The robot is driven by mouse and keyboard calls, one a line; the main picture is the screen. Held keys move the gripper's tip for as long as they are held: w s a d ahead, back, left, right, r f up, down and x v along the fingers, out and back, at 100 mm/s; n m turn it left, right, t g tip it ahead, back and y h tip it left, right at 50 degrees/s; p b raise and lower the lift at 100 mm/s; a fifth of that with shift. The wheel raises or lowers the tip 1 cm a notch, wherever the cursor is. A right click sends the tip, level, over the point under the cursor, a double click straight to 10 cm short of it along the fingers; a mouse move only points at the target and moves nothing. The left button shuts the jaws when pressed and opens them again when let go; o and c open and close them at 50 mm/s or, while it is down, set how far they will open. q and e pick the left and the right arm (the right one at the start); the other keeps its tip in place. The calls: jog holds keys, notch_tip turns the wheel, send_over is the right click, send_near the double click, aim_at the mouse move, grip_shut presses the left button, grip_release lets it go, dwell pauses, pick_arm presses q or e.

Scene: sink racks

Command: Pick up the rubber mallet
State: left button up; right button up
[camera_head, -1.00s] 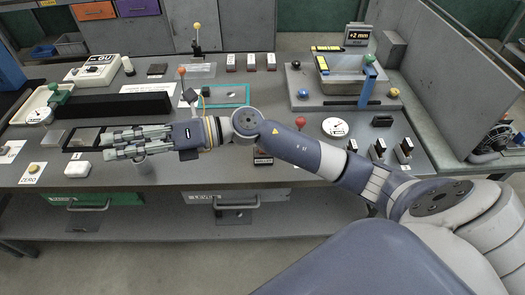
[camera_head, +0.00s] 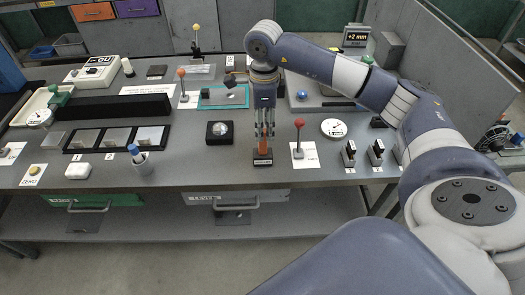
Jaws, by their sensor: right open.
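My right gripper (camera_head: 264,128) points straight down over the front middle of the bench. Its fingers are open, on either side of an upright orange part (camera_head: 264,145). This part rises from a dark block with a pale label (camera_head: 263,158) near the bench's front edge. It looks like a handle, but the fingers hide much of it and I cannot tell for sure that it is the rubber mallet. My left gripper is not in view.
A red-knobbed lever (camera_head: 300,124) stands close to the right of the gripper. A black box with a round top (camera_head: 219,132) sits to its left. A cup with a blue-topped item (camera_head: 141,163) and three framed plates (camera_head: 116,137) are further left. The bench front edge is near.

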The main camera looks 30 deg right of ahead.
aim_at(264, 132)
notch_tip(264, 132, down, 3)
jog(key=shift+r+p, duration=0.1)
jog(key=shift+p, duration=0.2)
jog(key=shift+w+f, duration=0.1)
jog(key=shift+f, duration=0.2)
jog(key=f, duration=0.1)
jog(key=f+p, duration=0.2)
jog(key=shift+w+f, duration=0.25)
jog(key=shift+d+f, duration=0.1)
jog(key=shift+f, duration=0.5)
jog(key=shift+w, duration=0.1)
grip_shut()
